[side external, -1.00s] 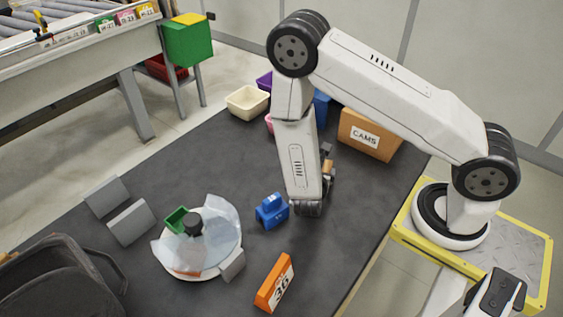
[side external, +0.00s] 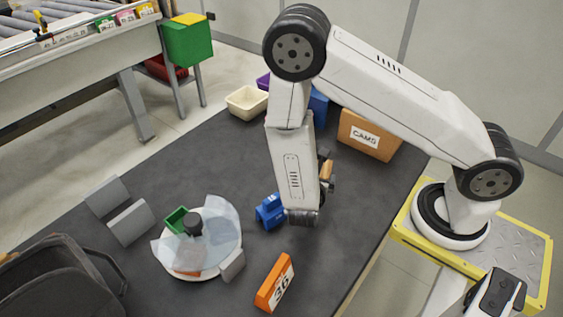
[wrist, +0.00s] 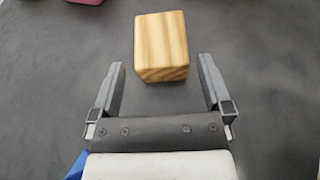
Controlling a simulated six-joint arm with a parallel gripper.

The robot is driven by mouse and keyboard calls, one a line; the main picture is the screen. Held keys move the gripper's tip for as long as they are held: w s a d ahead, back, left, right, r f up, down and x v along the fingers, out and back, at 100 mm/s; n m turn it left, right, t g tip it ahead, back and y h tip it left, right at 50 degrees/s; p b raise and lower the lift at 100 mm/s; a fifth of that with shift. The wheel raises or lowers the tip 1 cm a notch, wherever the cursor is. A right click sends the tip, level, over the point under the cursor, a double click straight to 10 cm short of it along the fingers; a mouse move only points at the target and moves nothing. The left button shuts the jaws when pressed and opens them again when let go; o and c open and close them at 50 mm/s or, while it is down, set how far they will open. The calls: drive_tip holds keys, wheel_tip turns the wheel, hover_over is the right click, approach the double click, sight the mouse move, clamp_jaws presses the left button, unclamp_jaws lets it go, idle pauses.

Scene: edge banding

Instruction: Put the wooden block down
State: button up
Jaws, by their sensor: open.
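The wooden block (wrist: 162,47) is a light, striped cube in the wrist view. It appears to rest on the dark table just beyond my fingertips, with dark surface showing between it and each finger. My gripper (wrist: 162,65) is open, its two fingers spread wider than the block and not touching it. In the side external view the block (side external: 327,171) is a small tan patch beside my gripper (side external: 326,176), partly hidden by my wrist.
A blue fixture (side external: 269,211) stands close left of my wrist. An orange sign marked 36 (side external: 275,284) is nearer the front. A round white plate (side external: 207,272) with clear sheets lies left. A CAMS box (side external: 368,136) and a cream bin (side external: 247,102) stand behind. The dark table (side external: 225,160) has free room.

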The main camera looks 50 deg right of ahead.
drive_tip(key=v, duration=0.7)
drive_tip(key=shift+a, duration=0.2)
drive_tip(key=shift+s, duration=0.1)
idle(0.4)
drive_tip(key=s+d+r+m+g+y, duration=0.2)
drive_tip(key=s+r+m+g+y, duration=0.2)
drive_tip(key=m+g+y, duration=0.55)
drive_tip(key=w+r+m+t+y, duration=0.3)
drive_tip(key=w+r+m+t, duration=0.2)
drive_tip(key=m, duration=0.8)
wheel_tip(320, 180, up, 2)
drive_tip(key=shift+d+r+t, duration=0.2)
drive_tip(key=shift+t, duration=0.85)
